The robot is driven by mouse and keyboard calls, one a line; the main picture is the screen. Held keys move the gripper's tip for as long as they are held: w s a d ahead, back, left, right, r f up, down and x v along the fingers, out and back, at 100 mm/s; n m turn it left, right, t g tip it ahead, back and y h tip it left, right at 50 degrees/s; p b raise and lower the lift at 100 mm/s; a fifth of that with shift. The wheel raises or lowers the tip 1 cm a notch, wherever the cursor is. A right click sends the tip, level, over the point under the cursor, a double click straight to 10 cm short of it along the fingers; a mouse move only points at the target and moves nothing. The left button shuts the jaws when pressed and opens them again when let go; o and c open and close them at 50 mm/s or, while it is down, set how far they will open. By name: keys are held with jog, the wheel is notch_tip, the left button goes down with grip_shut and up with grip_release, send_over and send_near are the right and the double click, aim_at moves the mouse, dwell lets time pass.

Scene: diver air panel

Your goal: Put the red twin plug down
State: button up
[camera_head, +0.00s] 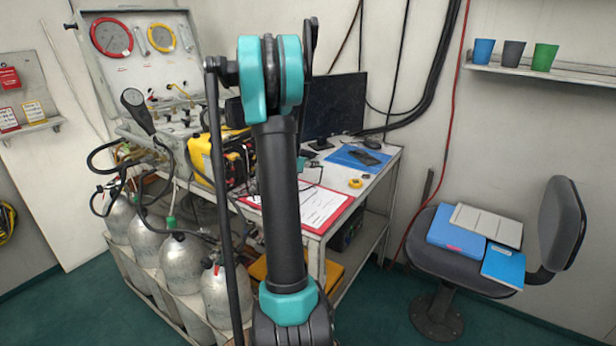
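I cannot make out the red twin plug in this view. My own arm, with teal joints and a dark link, rises through the middle of the picture and covers part of the bench. My gripper does not show, so I cannot see whether it holds anything. The air panel (140,68) stands open at the upper left, with a red-rimmed gauge (111,38) and a yellow-rimmed gauge (161,38). Hoses and fittings crowd the area below it.
A white bench (383,168) carries a red clipboard (348,208), a monitor (335,105), a yellow-black unit (203,158) and a yellow tape roll (355,183). Several grey cylinders (162,262) stand at left. A chair (562,225) with folders stands right. Green floor (385,310) is open between bench and chair.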

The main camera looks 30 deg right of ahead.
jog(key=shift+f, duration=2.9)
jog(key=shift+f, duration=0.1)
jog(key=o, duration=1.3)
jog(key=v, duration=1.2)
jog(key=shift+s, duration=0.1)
